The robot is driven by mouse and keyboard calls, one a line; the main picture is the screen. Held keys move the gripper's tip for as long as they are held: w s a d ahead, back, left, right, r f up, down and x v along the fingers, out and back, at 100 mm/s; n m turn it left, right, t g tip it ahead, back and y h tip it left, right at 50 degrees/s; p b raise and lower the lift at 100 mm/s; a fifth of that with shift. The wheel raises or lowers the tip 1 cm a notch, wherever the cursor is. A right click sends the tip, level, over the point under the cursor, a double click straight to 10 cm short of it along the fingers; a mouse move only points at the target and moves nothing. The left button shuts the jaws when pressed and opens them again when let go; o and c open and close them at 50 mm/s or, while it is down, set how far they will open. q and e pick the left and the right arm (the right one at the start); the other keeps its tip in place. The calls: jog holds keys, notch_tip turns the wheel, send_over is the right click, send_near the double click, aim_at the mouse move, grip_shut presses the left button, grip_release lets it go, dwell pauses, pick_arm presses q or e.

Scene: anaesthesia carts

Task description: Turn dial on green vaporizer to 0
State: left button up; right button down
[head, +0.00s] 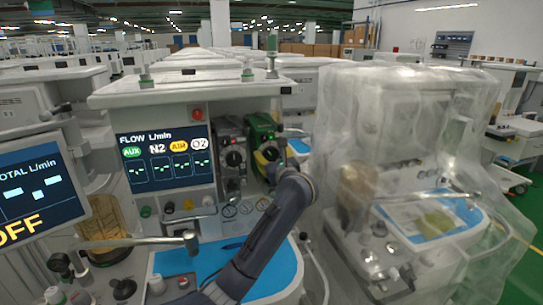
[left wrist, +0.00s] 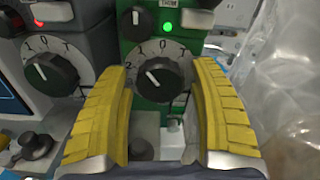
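The green vaporizer (head: 262,122) stands on the machine in the middle of the head view, right of a grey vaporizer. Its black dial (left wrist: 165,78) shows in the left wrist view. The dial's white mark points to the upper left, away from the 0 at the top and toward the numbers on the left. My left gripper (head: 271,163) is in front of the green vaporizer. In the left wrist view its yellow-padded fingers (left wrist: 160,88) are spread on either side of the dial, with gaps visible. The right gripper is not in view.
The grey vaporizer (left wrist: 88,25) with its own dial (left wrist: 51,74) is close to the left finger. A plastic-covered machine (head: 395,130) stands to the right. A screen (head: 165,158) is to the left and a blue work surface (head: 205,262) lies below.

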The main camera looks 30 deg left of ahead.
pick_arm(q)
jog(key=c, duration=1)
jog(key=shift+c, duration=0.3)
jog(key=m, duration=0.3)
jog(key=shift+m, duration=1.9)
jog(key=shift+r, duration=0.1)
jog(key=o, duration=1.3)
